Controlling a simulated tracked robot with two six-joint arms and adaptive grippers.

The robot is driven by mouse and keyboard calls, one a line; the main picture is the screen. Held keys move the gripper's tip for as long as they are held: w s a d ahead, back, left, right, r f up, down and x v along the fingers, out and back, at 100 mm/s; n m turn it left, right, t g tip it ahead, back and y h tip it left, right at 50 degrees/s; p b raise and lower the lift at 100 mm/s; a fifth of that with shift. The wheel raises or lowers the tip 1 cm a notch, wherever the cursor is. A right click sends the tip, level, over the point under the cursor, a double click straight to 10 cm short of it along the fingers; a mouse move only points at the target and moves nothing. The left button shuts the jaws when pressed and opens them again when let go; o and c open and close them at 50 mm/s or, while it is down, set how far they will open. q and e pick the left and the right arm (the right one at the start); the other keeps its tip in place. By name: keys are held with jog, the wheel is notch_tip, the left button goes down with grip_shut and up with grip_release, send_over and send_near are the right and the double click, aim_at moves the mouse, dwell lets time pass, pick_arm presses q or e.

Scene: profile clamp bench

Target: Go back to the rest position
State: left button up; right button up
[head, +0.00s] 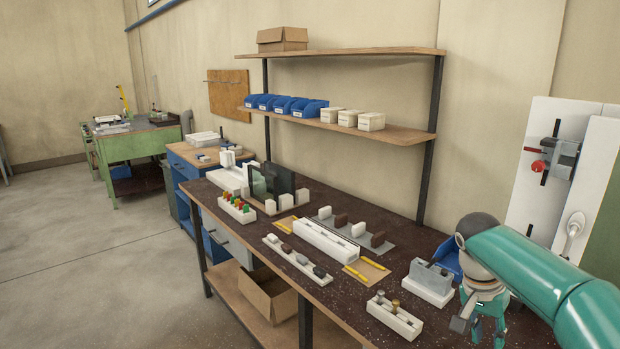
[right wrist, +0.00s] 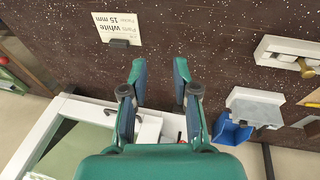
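My right arm, teal, comes in from the right in the head view. Its gripper (head: 480,318) hangs low over the near right end of the dark speckled bench (head: 385,283). In the right wrist view the two fingers of the right gripper (right wrist: 159,78) stand apart with nothing between them, and the bench top shows in the gap. My left arm and gripper are not in the head view.
A grey block on a white base (head: 430,283) and a white holder with knobbed pins (head: 394,317) stand left of the right gripper. A blue bin (right wrist: 230,130) and a label card (right wrist: 118,28) are near it. A white panel (head: 527,190) rises behind the arm.

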jog(key=shift+n+g+y, duration=0.4)
jog(key=shift+n+g, duration=0.2)
jog(key=shift+g, duration=0.2)
jog(key=f, duration=0.3)
jog(key=s+a+f, duration=0.1)
jog(key=f, duration=0.3)
jog(key=a+f+b, duration=0.1)
jog(key=f, duration=0.2)
jog(key=shift+s+f, duration=0.25)
jog(key=shift+f, duration=0.05)
jog(key=s+a+f+n+g+y+b, duration=0.1)
jog(key=s+a+f, duration=0.2)
jog(key=f, duration=0.5)
jog(key=s+a+f+n+g+y, duration=0.1)
jog(key=s+a+f, duration=0.2)
jog(key=f, duration=0.4)
jog(key=s+a+f+n+t+y+b, duration=0.1)
jog(key=s+a+f+y, duration=0.2)
jog(key=s+a+f, duration=0.6)
jog(key=s+a+f+n+y+b, duration=0.15)
jog(key=s+a+f, duration=0.4)
jog(key=s, duration=0.65)
jog(key=w+t, duration=0.1)
jog(key=w+d+n+t, duration=0.1)
jog(key=w, duration=0.1)
jog(key=w+f+n+t, duration=0.1)
jog(key=shift+w+d+t+p, duration=0.3)
jog(key=shift+w+p, duration=0.05)
jog(key=shift+p, duration=0.05)
